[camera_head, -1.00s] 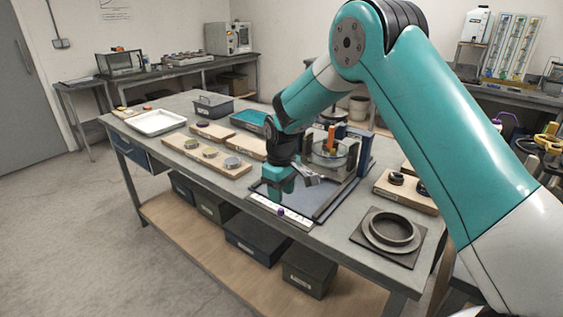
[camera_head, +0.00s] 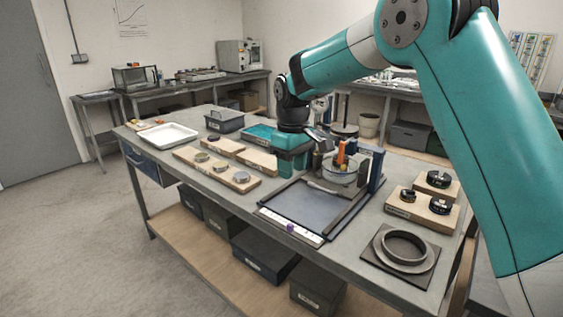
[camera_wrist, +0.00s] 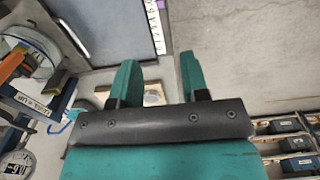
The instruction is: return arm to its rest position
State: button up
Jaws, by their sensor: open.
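My teal arm reaches in from the right in the head view, and my gripper (camera_head: 298,158) hangs above the middle of the workbench, left of the lever frame (camera_head: 350,165) with its orange handle. In the wrist view my gripper (camera_wrist: 156,80) shows two teal fingers apart with nothing between them. The lever frame's dark plate (camera_head: 312,204) lies in front of and below my gripper. Part of the bench behind my gripper is hidden by it.
On the workbench stand a white tray (camera_head: 168,136), a dark bin (camera_head: 225,121), wooden boards with discs (camera_head: 216,172), boards with black knobs (camera_head: 425,207) and a round ring on a plate (camera_head: 402,248). Dark boxes (camera_head: 265,252) sit on the lower shelf. The floor at left is clear.

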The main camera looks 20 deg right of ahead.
jog(key=s+a+r+y, duration=0.1)
jog(key=s+a, duration=0.1)
jog(key=s, duration=0.9)
jog(key=s+a+r+y, duration=0.1)
jog(key=s+a+r, duration=0.1)
jog(key=s, duration=0.9)
jog(key=s+a+r+y, duration=0.2)
jog(key=s+a, duration=0.1)
jog(key=s, duration=0.9)
jog(key=shift+a+n, duration=0.4)
